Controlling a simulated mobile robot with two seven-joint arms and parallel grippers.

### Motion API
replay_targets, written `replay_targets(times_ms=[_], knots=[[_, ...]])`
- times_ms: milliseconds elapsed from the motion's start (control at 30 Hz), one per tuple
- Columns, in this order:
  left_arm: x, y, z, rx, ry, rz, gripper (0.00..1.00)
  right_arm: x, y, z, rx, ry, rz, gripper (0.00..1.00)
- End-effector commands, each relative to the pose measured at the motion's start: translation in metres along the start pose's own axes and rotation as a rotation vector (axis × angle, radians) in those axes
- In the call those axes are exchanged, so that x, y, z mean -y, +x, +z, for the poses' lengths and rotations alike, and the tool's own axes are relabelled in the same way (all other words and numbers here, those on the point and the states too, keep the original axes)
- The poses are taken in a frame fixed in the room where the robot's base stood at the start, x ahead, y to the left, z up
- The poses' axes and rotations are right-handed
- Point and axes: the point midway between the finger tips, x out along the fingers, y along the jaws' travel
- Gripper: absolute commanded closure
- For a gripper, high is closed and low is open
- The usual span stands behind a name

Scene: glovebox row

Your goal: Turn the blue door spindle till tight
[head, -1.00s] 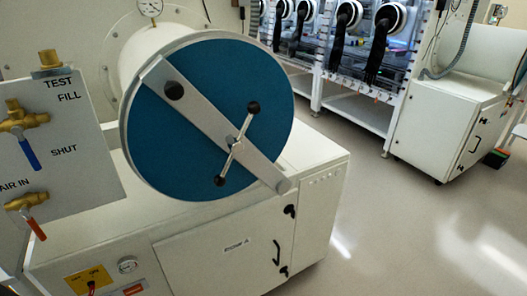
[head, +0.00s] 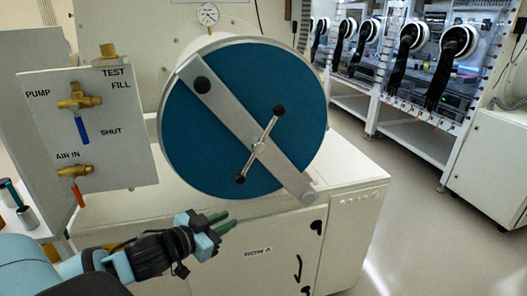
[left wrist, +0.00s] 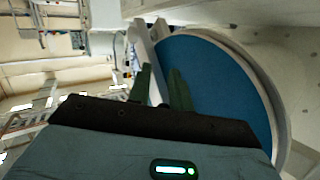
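The round blue door (head: 200,150) closes the front of a white cylinder. A grey bar (head: 225,115) crosses it from upper left to lower right. The spindle (head: 259,147) sits at the bar's middle, its thin handle slanting from a black knob at upper right to one at lower left. My left gripper (head: 232,221) is below the door's lower edge, apart from the spindle, its green fingers pointing right, parted and empty. In the left wrist view the parted fingers (left wrist: 160,75) show before the blue door (left wrist: 215,90). My right gripper is not in view.
A valve panel (head: 130,165) with blue and red levers stands left of the door. A dial gauge (head: 208,14) sits above the cylinder. The white cabinet (head: 345,215) is below. Gloveboxes with black gloves (head: 395,70) stand at the back right; floor is clear at right.

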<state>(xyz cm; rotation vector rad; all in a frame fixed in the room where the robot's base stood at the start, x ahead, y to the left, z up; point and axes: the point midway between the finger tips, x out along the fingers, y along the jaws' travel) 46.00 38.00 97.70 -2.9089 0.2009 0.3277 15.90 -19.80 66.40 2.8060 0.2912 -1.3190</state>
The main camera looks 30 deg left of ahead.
Motion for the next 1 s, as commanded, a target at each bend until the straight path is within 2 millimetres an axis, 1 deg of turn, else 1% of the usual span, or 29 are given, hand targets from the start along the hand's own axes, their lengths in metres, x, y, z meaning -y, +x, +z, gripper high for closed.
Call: replay_targets(times_ms=[33,67,100,200,300,333,400,500,733,1000], knots=[[0.009,0.004,-0.032,-0.049,0.029,0.002,0.8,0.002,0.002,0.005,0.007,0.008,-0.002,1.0],[0.013,0.005,-0.05,-0.075,0.038,0.001,0.8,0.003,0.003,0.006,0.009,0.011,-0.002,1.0],[0.017,0.006,-0.072,-0.108,0.049,0.001,0.8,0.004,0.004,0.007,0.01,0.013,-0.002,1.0],[0.023,0.003,-0.118,-0.175,0.07,0.005,0.8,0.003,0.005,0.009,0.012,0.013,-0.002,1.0],[0.024,-0.001,-0.148,-0.217,0.084,0.008,0.8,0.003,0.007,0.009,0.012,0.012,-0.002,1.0],[0.025,-0.002,-0.154,-0.226,0.086,0.008,0.8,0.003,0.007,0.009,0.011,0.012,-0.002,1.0],[0.025,-0.004,-0.164,-0.24,0.09,0.01,0.8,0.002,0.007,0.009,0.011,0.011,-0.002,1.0],[0.025,-0.005,-0.168,-0.246,0.091,0.011,0.8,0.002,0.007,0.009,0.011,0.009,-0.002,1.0],[0.025,-0.003,-0.169,-0.247,0.09,0.009,0.8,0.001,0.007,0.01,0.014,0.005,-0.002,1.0],[0.025,0.01,-0.171,-0.248,0.089,0.009,0.8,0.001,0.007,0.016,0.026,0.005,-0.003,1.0]])
